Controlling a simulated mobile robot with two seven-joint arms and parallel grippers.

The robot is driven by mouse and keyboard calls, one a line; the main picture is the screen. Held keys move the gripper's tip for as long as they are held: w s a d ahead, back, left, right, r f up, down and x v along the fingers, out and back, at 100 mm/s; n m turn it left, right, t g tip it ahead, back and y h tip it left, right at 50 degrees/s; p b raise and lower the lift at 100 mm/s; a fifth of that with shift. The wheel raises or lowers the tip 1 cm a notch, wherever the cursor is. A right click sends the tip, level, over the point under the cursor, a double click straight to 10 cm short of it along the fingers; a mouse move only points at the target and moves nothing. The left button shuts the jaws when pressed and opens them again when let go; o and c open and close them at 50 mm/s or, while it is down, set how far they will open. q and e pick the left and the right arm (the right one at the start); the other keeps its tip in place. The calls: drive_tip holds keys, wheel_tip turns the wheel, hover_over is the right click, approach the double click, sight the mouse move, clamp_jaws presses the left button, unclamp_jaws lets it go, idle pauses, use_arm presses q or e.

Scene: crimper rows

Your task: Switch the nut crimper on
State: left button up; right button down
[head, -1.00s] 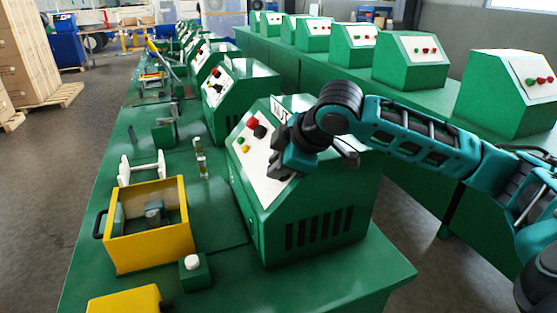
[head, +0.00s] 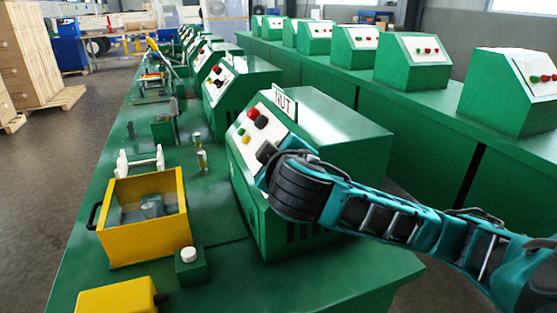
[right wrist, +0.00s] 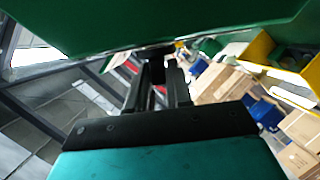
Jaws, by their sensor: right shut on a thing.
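The nut crimper (head: 345,125) is a green box with a NUT sign (head: 285,103) on top and a sloped white panel (head: 236,158). The panel carries a red button (head: 253,113), a black one (head: 261,124), a green one (head: 241,131) and a yellow one (head: 246,141). My right gripper (head: 265,154) is at the lower right of this panel, shut on a small dark switch there, mostly hidden by the gripper. In the right wrist view, the gripper's fingers (right wrist: 163,68) are close together below the green housing (right wrist: 150,22). My left gripper is not in view.
A yellow bin (head: 150,240) and a small green box with a white button (head: 188,255) stand left of the crimper on the green bench (head: 225,275). More crimpers (head: 240,85) line the bench behind. A second row (head: 410,65) stands at the right.

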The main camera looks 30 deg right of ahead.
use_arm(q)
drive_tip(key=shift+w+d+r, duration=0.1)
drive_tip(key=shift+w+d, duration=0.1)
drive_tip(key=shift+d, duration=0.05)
use_arm(e)
drive_tip(key=shift+f+m+h, duration=0.15)
drive_tip(key=shift+m+h, duration=0.25)
drive_tip(key=shift+h, duration=0.1)
drive_tip(key=c, duration=1.1)
unclamp_jaws()
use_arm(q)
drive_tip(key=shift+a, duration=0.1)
